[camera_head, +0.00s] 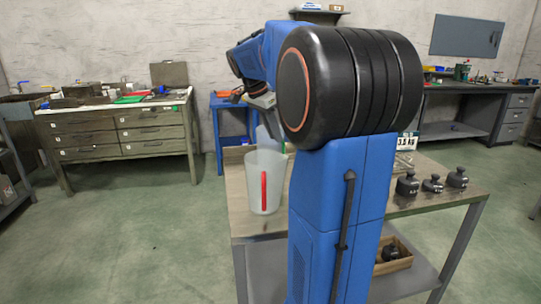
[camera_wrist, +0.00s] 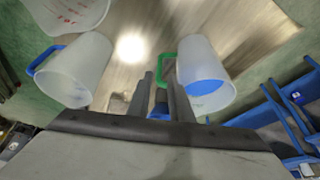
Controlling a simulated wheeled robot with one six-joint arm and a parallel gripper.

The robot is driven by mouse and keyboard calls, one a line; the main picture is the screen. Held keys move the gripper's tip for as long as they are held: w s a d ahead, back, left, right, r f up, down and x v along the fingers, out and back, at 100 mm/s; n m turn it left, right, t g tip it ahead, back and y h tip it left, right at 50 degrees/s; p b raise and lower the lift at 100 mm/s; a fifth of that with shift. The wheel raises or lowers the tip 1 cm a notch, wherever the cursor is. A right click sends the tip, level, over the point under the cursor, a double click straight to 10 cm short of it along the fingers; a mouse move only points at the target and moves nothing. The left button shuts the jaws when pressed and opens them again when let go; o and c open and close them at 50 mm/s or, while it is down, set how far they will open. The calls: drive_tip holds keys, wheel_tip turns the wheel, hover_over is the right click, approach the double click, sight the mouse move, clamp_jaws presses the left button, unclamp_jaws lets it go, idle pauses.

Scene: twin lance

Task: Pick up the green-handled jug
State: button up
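The green-handled jug (camera_wrist: 200,62) is translucent white, with a green handle (camera_wrist: 163,68) on its left side in the wrist view. A blue patch shows in its lower part. In the head view only a green sliver (camera_head: 284,147) shows behind the red-handled jug and my arm. My gripper (camera_wrist: 160,78) is open, its two dark fingers pointing toward the green handle. The handle appears near the fingertips, with no clear contact. In the head view my gripper (camera_head: 262,101) is above the table's far left part.
A blue-handled jug (camera_wrist: 82,68) stands left of the gripper in the wrist view. A red-handled jug (camera_head: 262,182) stands on the wooden table (camera_head: 240,216). Black weights (camera_head: 407,184) stand at the table's right, near a display (camera_head: 406,142). A crate (camera_head: 400,264) sits below.

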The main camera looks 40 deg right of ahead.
drive_tip(key=x, duration=0.8)
drive_tip(key=shift+f, duration=0.3)
clamp_jaws()
idle(1.2)
